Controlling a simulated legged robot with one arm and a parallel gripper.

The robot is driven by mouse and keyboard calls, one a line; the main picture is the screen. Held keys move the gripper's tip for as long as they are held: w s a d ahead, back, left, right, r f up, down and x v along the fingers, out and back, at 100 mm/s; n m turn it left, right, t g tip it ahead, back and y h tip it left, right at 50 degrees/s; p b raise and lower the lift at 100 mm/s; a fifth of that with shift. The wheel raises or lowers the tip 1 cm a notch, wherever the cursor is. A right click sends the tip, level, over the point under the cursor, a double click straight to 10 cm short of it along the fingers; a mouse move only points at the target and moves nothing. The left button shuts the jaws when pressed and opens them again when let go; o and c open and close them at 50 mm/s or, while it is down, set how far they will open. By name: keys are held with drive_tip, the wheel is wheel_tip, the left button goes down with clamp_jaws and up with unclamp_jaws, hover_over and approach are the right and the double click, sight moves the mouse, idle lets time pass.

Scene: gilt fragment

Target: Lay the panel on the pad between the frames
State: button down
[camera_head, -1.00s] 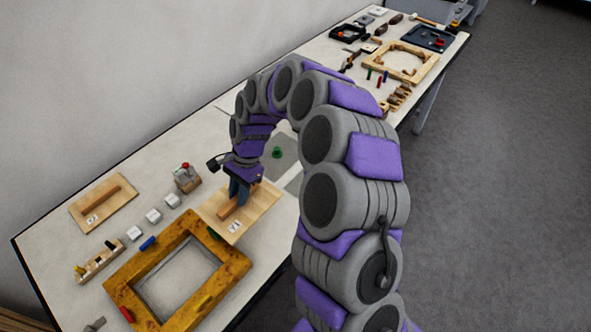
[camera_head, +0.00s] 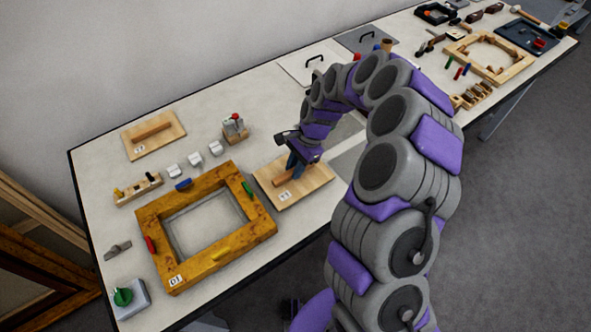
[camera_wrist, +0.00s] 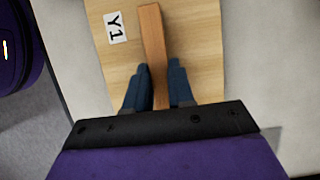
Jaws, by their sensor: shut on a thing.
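The panel (camera_head: 313,187) is a pale wooden board with a raised bar handle (camera_wrist: 152,42) and a label that reads Y1 in the wrist view (camera_wrist: 115,27). My gripper (camera_head: 295,170) is shut on the handle; its blue fingers (camera_wrist: 161,82) flank the bar in the wrist view. The panel is just right of the gold-brown frame (camera_head: 155,237); its height above the table is unclear. A pale wooden frame (camera_head: 523,65) lies at the far right. A grey pad (camera_head: 347,162) lies between the two frames, partly hidden by my arm.
A second handled panel (camera_head: 172,138) lies at the back left, with white blocks (camera_head: 194,158) and a red-topped block (camera_head: 235,128) nearby. A peg rack (camera_head: 137,190) and a green-knobbed box (camera_head: 129,297) are at the left. Handled lids (camera_head: 307,63) lie at the back.

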drive_tip(key=shift+a+f, duration=0.1)
drive_tip(key=shift+f, duration=0.55)
drive_tip(key=shift+a, duration=0.55)
drive_tip(key=c, duration=1.3)
unclamp_jaws()
drive_tip(key=o, duration=0.3)
drive_tip(key=shift+d, duration=0.4)
drive_tip(key=p+v, duration=0.1)
drive_tip(key=v, duration=0.5)
drive_tip(key=p+v, duration=0.1)
drive_tip(key=v, duration=0.5)
drive_tip(key=shift+s+a+r+p, duration=0.15)
drive_tip(key=shift+a+p, duration=0.1)
drive_tip(key=shift+p, duration=0.15)
